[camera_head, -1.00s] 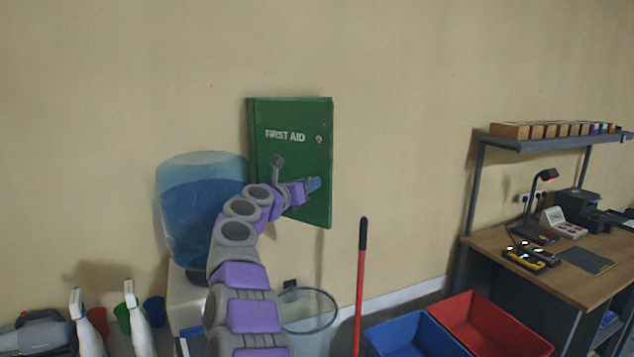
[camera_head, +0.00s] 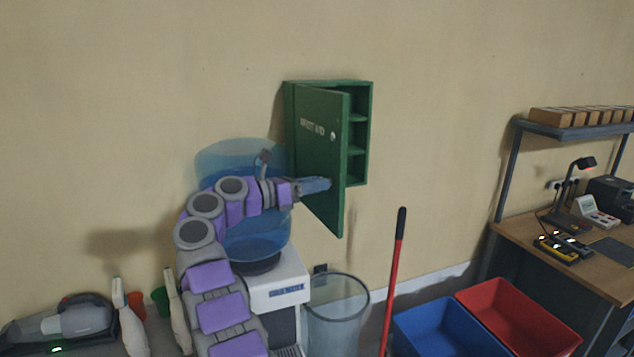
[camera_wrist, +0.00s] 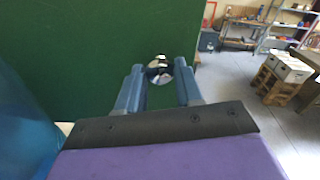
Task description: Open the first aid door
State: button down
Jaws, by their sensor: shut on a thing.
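The green first aid door (camera_head: 318,150) stands swung partly open, hinged on its left side. The green cabinet (camera_head: 357,140) on the wall shows its inner shelves to the right of the door. My gripper (camera_head: 328,184) is at the door's front, low near its free edge. In the wrist view, the two blue fingers of my gripper (camera_wrist: 160,78) are shut on a round, shiny knob (camera_wrist: 159,68) on the green door (camera_wrist: 100,50).
A blue water bottle on a white dispenser (camera_head: 277,282) stands left of and below the cabinet, close behind my arm. A red-handled pole (camera_head: 392,290), a clear bin (camera_head: 338,315), and blue (camera_head: 432,335) and red (camera_head: 520,318) boxes stand below right.

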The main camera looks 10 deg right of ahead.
jog(key=shift+a+r, duration=0.15)
jog(key=shift+a, duration=0.1)
jog(key=c, duration=1.1)
grip_release()
jog(key=shift+w, duration=0.1)
jog(key=shift+c, duration=0.2)
jog(key=o, duration=0.4)
jog(key=shift+w+a, duration=0.1)
jog(key=shift+a, duration=0.1)
jog(key=shift+d, duration=0.1)
jog(key=p+v, duration=1.3)
jog(key=v, duration=0.4)
jog(key=shift+a, duration=0.4)
jog(key=shift+f, duration=0.2)
